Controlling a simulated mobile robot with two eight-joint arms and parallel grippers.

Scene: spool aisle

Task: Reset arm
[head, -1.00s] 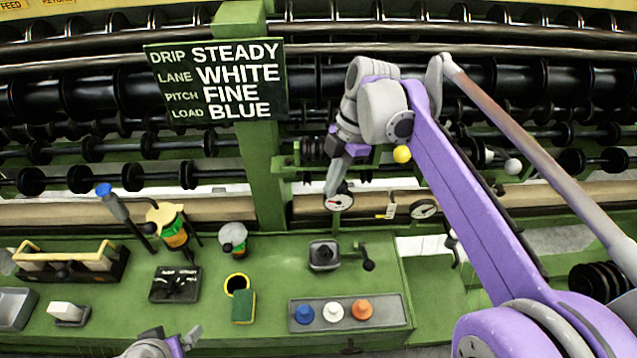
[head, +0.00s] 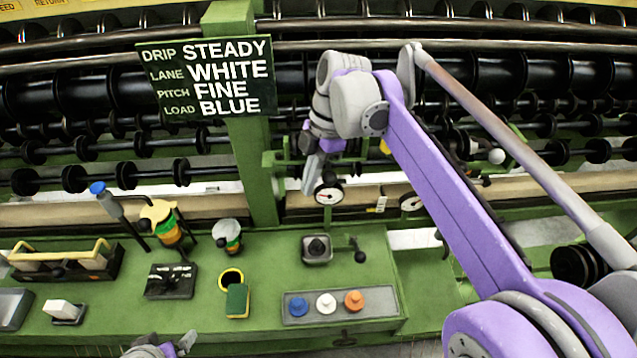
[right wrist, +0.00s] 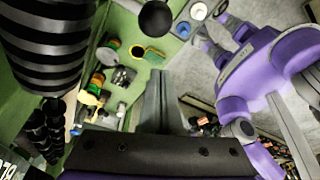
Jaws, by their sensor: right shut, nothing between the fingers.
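My right arm reaches in from the right in the head view, with its purple link crossing in front of the machine. Its gripper (head: 311,176) points down near the round gauge (head: 328,192), above the green bench. In the right wrist view the fingers (right wrist: 160,100) are together with nothing between them. My left gripper (head: 166,348) shows only in part at the bottom edge of the head view; its jaws are not clear. A dark sign (head: 207,78) reads DRIP STEADY, LANE WHITE, PITCH FINE, LOAD BLUE.
The green bench (head: 120,290) holds a grey tray (head: 341,310) with blue, white and orange knobs, a black-knobbed lever (head: 360,256), a switch box (head: 170,282), a green-and-yellow sponge (head: 237,300) and a blue-topped post (head: 98,189). Black rollers (head: 90,95) run behind.

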